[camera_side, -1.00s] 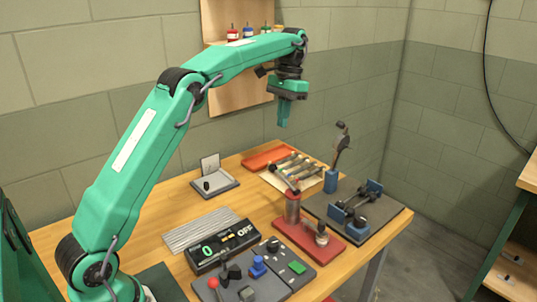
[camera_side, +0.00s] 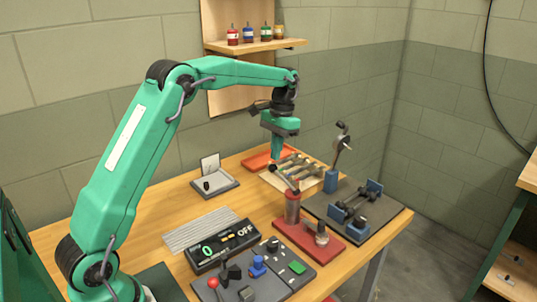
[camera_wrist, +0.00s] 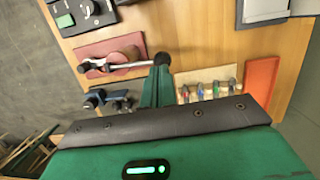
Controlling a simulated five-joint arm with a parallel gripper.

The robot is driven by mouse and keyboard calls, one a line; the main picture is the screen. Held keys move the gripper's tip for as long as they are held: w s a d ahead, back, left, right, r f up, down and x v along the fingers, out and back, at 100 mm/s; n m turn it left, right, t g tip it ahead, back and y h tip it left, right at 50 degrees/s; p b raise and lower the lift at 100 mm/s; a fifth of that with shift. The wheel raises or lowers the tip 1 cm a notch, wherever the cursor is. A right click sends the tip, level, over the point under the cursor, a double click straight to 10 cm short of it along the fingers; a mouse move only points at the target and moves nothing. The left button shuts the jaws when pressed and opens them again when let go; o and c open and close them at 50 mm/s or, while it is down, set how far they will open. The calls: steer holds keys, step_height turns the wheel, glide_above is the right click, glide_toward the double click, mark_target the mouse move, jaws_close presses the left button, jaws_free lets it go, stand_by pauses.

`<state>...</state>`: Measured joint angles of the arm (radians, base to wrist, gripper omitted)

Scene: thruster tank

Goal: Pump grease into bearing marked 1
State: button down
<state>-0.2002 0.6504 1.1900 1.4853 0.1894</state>
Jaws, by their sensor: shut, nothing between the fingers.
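The grease pump, a red cylinder (camera_side: 292,208) on a red base (camera_side: 290,235), stands near the bench's front right. Its lever slants up left to a dark knob; in the wrist view the lever (camera_wrist: 130,65) ends in the black knob (camera_wrist: 162,60). My gripper (camera_side: 276,158) is shut and empty, pointing down close above the knob; its fingers (camera_wrist: 158,80) appear right by the knob in the wrist view. I cannot tell if they touch. Blue bearing blocks (camera_side: 374,187) carry a dark shaft on a dark plate (camera_side: 325,203). No bearing number is readable.
A control panel (camera_side: 300,285) and a display reading 0 and OFF (camera_side: 222,246) stand left of the pump. Open bench is at left.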

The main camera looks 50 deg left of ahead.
steer(key=shift+s+f, duration=0.1)
steer(key=shift+f, duration=0.55)
steer(key=shift+a+f, duration=0.15)
steer(key=shift+f, duration=0.05)
steer(key=shift+a+f, duration=0.35)
steer(key=shift+f, duration=0.3)
steer(key=shift+a+f, duration=0.2)
steer(key=shift+f, duration=0.55)
steer(key=shift+a+f, duration=0.25)
steer(key=shift+f, duration=0.45)
steer(key=shift+a+f, duration=0.2)
steer(key=shift+f, duration=0.55)
